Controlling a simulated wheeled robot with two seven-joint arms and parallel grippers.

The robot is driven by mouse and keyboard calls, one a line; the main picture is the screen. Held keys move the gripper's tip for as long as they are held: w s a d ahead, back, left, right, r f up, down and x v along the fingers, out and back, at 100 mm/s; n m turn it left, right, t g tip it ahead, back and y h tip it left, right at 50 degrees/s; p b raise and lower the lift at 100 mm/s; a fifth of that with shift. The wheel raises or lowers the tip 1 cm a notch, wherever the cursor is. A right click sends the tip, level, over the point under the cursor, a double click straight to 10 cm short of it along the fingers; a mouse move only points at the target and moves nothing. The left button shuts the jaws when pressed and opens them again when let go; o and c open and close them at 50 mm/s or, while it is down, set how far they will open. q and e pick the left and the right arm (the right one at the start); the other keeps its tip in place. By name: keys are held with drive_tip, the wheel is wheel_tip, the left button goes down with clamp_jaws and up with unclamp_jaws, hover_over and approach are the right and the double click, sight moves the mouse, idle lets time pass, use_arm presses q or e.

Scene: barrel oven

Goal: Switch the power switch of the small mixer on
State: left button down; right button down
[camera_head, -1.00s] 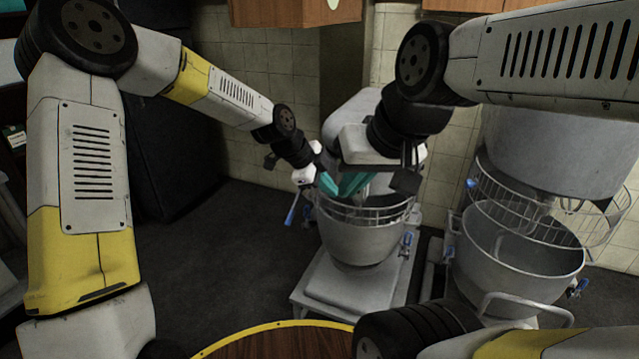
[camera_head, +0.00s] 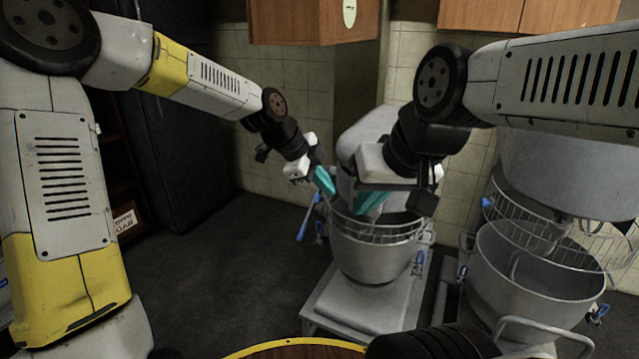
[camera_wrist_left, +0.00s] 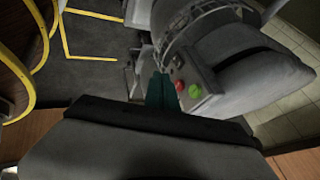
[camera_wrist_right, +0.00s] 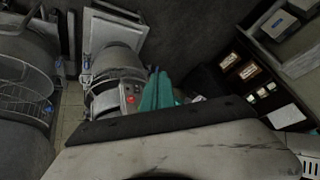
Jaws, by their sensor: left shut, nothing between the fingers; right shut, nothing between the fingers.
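The small mixer stands in the middle of the head view, with a grey bowl (camera_head: 375,258) and a wire guard. Its head is partly hidden by my right wrist. In the left wrist view its control panel shows a red button (camera_wrist_left: 180,86) and a green button (camera_wrist_left: 195,91). A red button (camera_wrist_right: 131,99) also shows in the right wrist view. My left gripper (camera_head: 326,182) is shut and empty at the left side of the mixer head. Its tips (camera_wrist_left: 160,88) appear just beside the red button; contact cannot be told. My right gripper (camera_head: 368,203) is shut and empty in front of the mixer head.
A larger mixer with a grey bowl (camera_head: 520,268) and wire guard stands at the right. Wooden cabinets (camera_head: 315,22) hang above. A round wooden table with a yellow rim (camera_head: 290,344) is at the bottom. Dark floor (camera_head: 245,260) is free left of the small mixer.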

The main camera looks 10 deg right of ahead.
use_arm(q)
drive_tip(key=shift+a, duration=0.1)
use_arm(e)
drive_tip(key=shift+w, duration=0.1)
